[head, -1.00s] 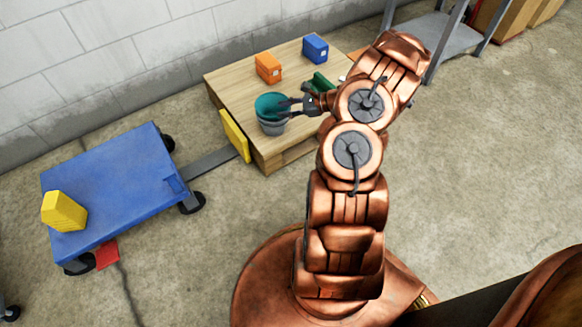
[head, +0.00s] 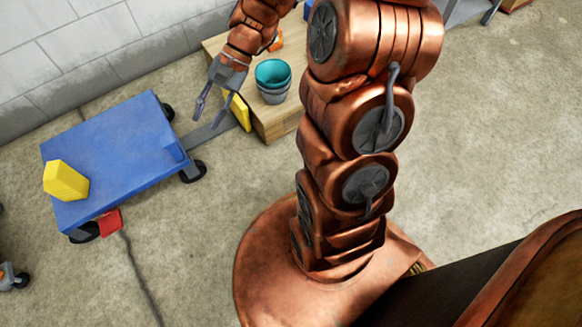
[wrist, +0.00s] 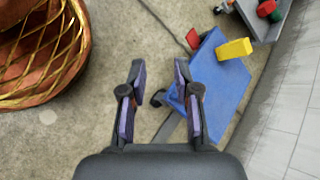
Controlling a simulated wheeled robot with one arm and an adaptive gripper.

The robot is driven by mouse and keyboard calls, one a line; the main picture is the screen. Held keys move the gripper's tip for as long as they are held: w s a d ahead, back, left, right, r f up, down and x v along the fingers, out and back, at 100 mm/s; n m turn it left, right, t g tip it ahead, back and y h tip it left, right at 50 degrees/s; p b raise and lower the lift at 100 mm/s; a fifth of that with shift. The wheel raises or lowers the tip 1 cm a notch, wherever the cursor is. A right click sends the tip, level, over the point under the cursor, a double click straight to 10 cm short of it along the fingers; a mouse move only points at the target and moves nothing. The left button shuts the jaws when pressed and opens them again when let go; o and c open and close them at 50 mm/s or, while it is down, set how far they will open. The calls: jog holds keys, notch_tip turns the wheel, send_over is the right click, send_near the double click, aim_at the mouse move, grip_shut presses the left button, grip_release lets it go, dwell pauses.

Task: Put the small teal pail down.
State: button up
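The small teal pail (head: 273,73) sits upright, nested in a grey pail (head: 274,95) near the front left corner of the wooden table (head: 283,120). My gripper (head: 212,112) is left of the pails, apart from them, with its fingers spread and pointing down. It is empty. In the wrist view my gripper (wrist: 157,85) shows two parted fingers with nothing between them, only floor. The pails are not in the wrist view. My arm hides much of the table.
A blue cart (head: 110,155) with a yellow block (head: 66,180) stands at the left; it also shows in the wrist view (wrist: 213,85). A yellow panel (head: 241,112) is at the table's left side. An orange box (head: 276,41) is partly hidden. Open floor lies in front.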

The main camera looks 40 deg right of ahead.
jog(key=s+d+r+n+g+h, duration=0.1)
jog(key=s+n+h, duration=0.3)
jog(key=s, duration=0.7)
jog(key=s+d+r+n+g+h, duration=0.1)
jog(key=s+d+r+n+h, duration=0.1)
jog(key=s, duration=1)
jog(key=d+n+h, duration=0.1)
jog(key=n+h, duration=0.1)
jog(key=h, duration=0.1)
jog(key=shift+s+r+n, duration=0.25)
jog(key=shift+r+n, duration=0.1)
jog(key=shift+n, duration=0.05)
